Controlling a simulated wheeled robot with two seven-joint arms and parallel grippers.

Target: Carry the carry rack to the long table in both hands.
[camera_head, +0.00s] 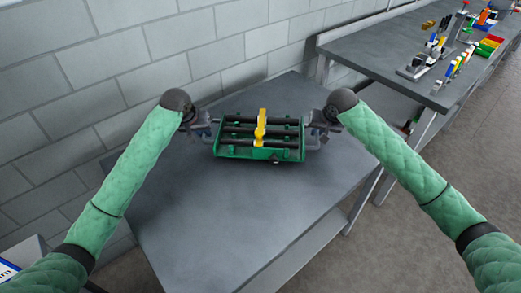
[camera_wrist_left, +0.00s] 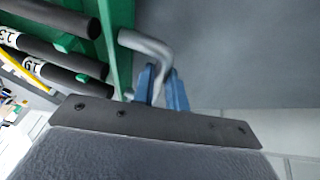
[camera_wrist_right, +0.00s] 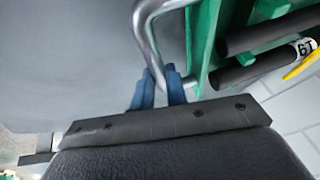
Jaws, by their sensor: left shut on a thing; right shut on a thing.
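The carry rack (camera_head: 240,151) is a green frame with several black bars across it and a yellow piece (camera_head: 260,130) over its middle. It is in the head view above the near grey table (camera_head: 200,235); I cannot tell whether it touches the top. My left gripper (camera_head: 205,128) is shut on the grey handle at the rack's left end; the blue fingers and bent handle (camera_wrist_left: 150,45) show in the left wrist view. My right gripper (camera_head: 316,130) is shut on the handle at the right end, also seen in the right wrist view (camera_wrist_right: 145,25). The long table (camera_head: 400,55) stands at upper right.
The long table carries a grey stand with coloured-handled tools (camera_head: 418,70), colourful bins (camera_head: 488,45) and other small items towards its far end. Its near-left part is bare. A block wall (camera_head: 130,65) runs behind both tables. Floor (camera_head: 430,150) shows at the right.

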